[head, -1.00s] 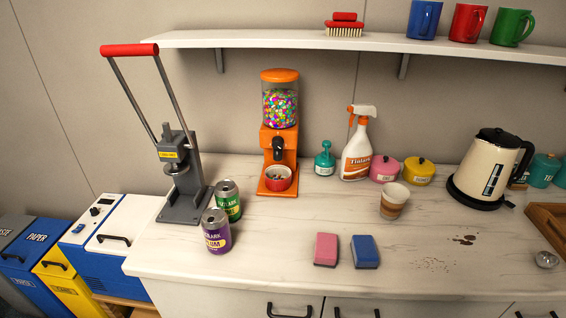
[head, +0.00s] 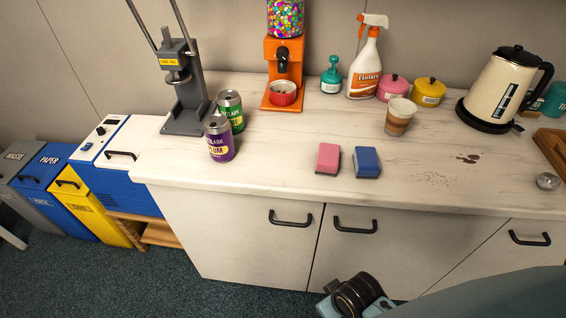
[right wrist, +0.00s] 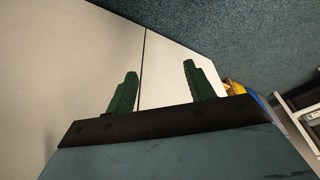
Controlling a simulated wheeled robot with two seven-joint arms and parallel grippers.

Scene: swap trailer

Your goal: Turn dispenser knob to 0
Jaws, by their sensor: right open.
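The orange dispenser (head: 283,48) stands at the back of the counter, its candy-filled jar cut off by the top edge of the head view. Its dark knob (head: 283,63) is on the front; I cannot read its setting. A red bowl (head: 283,94) sits on the dispenser's base below the knob. My right arm comes in at the bottom right of the head view, low in front of the cabinets and well away from the dispenser. In the right wrist view my right gripper (right wrist: 158,72) has its green fingers apart, with nothing between them. My left gripper is not in view.
A grey press (head: 185,85), a green can (head: 230,110) and a purple can (head: 218,140) stand left of the dispenser. A teal pump bottle (head: 331,76) and a spray bottle (head: 364,65) stand right. Pink (head: 328,157) and blue (head: 367,162) sponges lie in front; the counter between is clear.

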